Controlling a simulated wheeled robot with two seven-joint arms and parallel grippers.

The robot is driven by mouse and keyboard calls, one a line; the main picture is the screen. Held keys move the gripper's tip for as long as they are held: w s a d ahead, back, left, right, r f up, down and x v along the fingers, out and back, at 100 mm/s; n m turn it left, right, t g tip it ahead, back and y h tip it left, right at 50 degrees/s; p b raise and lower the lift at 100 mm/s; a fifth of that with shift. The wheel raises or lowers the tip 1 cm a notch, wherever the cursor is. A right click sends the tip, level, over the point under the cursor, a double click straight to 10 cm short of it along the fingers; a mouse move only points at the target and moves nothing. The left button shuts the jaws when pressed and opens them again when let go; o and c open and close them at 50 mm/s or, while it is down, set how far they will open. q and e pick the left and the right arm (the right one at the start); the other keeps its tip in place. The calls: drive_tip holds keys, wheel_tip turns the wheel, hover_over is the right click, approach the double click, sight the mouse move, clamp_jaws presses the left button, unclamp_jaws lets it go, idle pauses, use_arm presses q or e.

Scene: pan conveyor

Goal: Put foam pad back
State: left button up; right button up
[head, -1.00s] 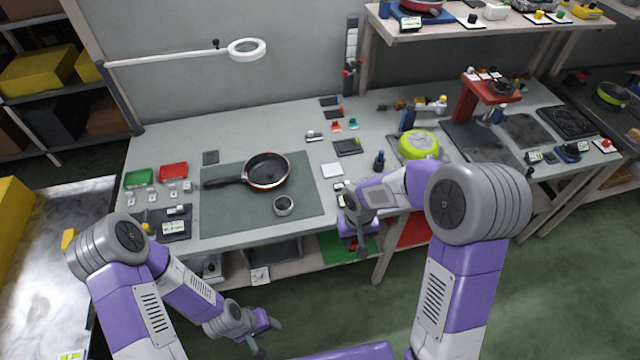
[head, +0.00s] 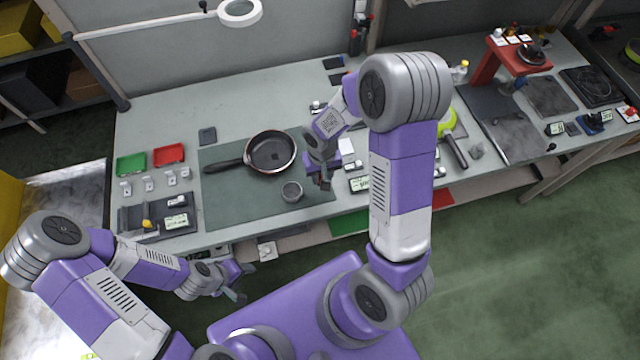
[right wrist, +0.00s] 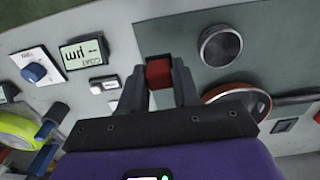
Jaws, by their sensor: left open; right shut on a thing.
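My right gripper (right wrist: 160,75) is shut on a small dark red block (right wrist: 158,72), which shows between its fingertips in the right wrist view. I cannot tell for sure whether this block is the foam pad. In the head view the right gripper (head: 322,180) is over the right part of the green-grey mat (head: 225,208), to the right of a small round metal cup (head: 291,192); the block is hard to make out there. My left gripper (head: 240,284) is open and empty, low in front of the table's front edge.
A dark pan (head: 270,152) lies on the mat, its handle pointing left. A green tray (head: 131,164) and a red tray (head: 168,154) stand at the left. A scale (head: 178,220) is at front left.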

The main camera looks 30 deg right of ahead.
wheel_tip(320, 180, down, 3)
drive_tip(key=shift+w+r, duration=0.1)
drive_tip(key=shift+r, duration=0.1)
drive_tip(key=shift+f+b, duration=0.4)
drive_tip(key=shift+f, duration=1.55)
drive_tip(key=o, duration=0.5)
drive_tip(key=shift+f, duration=0.2)
drive_tip(key=o, duration=0.4)
drive_tip(key=shift+r, duration=0.1)
drive_tip(key=shift+o, duration=0.2)
drive_tip(key=shift+r, duration=0.1)
wheel_tip(320, 180, up, 12)
drive_tip(key=shift+r+p, duration=0.1)
drive_tip(key=shift+p, duration=0.8)
